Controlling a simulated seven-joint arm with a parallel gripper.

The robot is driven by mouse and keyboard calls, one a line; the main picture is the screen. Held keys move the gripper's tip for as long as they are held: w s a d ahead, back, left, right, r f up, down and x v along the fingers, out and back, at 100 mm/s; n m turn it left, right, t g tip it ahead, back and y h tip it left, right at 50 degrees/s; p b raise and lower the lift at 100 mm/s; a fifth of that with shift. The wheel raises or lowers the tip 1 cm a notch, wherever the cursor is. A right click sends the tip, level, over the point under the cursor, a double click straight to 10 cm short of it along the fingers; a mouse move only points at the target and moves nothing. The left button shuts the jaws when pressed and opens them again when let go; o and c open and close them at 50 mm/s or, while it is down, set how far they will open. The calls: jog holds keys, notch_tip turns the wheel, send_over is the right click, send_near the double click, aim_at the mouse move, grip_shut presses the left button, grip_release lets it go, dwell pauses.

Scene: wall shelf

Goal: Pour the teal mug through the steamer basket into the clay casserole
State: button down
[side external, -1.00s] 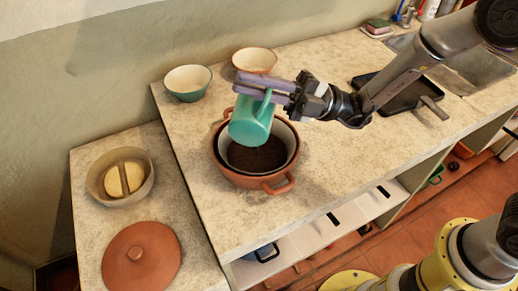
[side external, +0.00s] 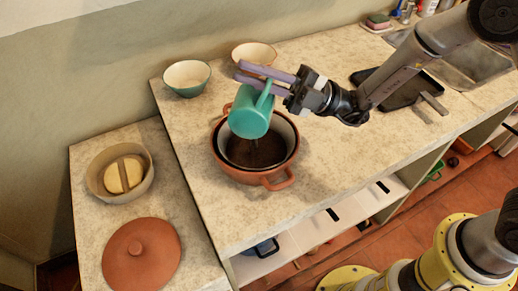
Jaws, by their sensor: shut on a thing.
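The teal mug (side external: 250,112) is tipped steeply, mouth down, above the clay casserole (side external: 246,178). My gripper (side external: 256,78) is shut on the mug, at its handle side, and holds it over the near-back part of the pot. The steamer basket (side external: 287,134) seems to be the grey-rimmed vessel sitting inside the casserole. Dark brown matter shows in it under the mug. A thin dark streak shows below the mug's mouth; I cannot tell for sure that it is a stream. The mug's inside is hidden.
A teal bowl (side external: 188,78) and a tan bowl (side external: 254,54) stand behind. A terracotta lid (side external: 141,253) and a beige bowl (side external: 145,180) with a yellow piece are on the lower left counter. A black tray (side external: 405,92) lies right. Counter right of the casserole is clear.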

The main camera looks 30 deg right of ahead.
jog(key=shift+w+d+r+m+p, duration=0.1)
jog(key=shift+w+d+m+p, duration=0.15)
jog(key=shift+m+p, duration=0.3)
jog(key=shift+w+d+m+t, duration=0.2)
jog(key=shift+w+m+t, duration=0.1)
jog(key=shift+m+t, duration=0.4)
jog(key=shift+w+d+m+t, duration=0.2)
jog(key=shift+w+m+t, duration=0.1)
jog(key=shift+m+t, duration=0.35)
jog(key=shift+w+d+f+m+t+h, duration=0.1)
jog(key=shift+w+d+m+t+h, duration=0.25)
jog(key=shift+m+t, duration=0.45)
jog(key=shift+w+d+f+m+t+h, duration=0.1)
jog(key=shift+w+d+m+t+h, duration=0.25)
jog(key=shift+m, duration=0.65)
jog(key=shift+w+d+f+m+t+h, duration=0.15)
jog(key=shift+w+m+t, duration=0.25)
jog(key=shift+m+t, duration=0.45)
